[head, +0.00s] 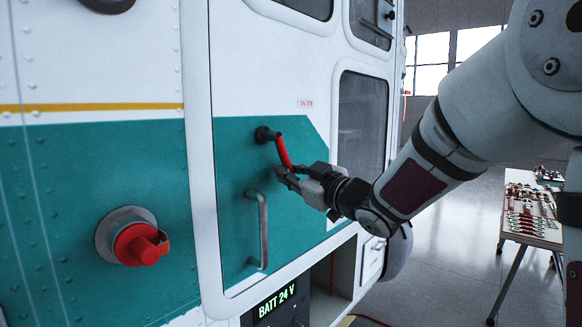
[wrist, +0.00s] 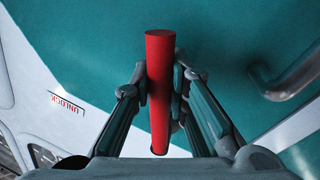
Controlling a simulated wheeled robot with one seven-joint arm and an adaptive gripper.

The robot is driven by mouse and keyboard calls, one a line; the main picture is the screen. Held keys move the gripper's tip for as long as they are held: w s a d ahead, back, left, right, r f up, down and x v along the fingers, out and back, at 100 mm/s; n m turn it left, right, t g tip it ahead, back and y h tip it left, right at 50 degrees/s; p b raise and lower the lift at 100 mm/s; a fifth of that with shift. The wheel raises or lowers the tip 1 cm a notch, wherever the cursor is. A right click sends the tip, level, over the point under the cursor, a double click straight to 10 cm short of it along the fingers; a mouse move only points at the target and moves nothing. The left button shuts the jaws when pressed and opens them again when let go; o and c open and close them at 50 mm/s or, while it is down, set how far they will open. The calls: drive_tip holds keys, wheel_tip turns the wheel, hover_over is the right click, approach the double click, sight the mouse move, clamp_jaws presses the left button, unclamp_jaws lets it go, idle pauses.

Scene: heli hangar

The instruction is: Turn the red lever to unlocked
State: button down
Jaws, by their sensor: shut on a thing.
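The red lever (head: 284,154) is on the white and teal helicopter door, on a dark round pivot (head: 264,134). In the head view it slopes down and to the right from the pivot. My gripper (head: 284,174) is shut on its lower end. In the wrist view the red lever (wrist: 159,90) stands between the two fingers of my gripper (wrist: 160,90), which press on it from both sides. An UNLOCK label (wrist: 67,102) shows upside down at the left of the wrist view. The pivot is hidden in the wrist view.
A grey door handle (head: 262,230) is just below the lever, close to my gripper. A red round fitting (head: 140,245) sticks out at the left. A BATT 24 V display (head: 277,301) is below the door. A table with tools (head: 530,235) stands at the right.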

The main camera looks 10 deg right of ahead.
drive_tip(key=shift+a+f, duration=0.1)
idle(0.4)
drive_tip(key=c, duration=1.5)
unclamp_jaws()
drive_tip(key=shift+c, duration=0.2)
drive_tip(key=r+v, duration=0.1)
drive_tip(key=v, duration=1.1)
drive_tip(key=shift+f, duration=0.45)
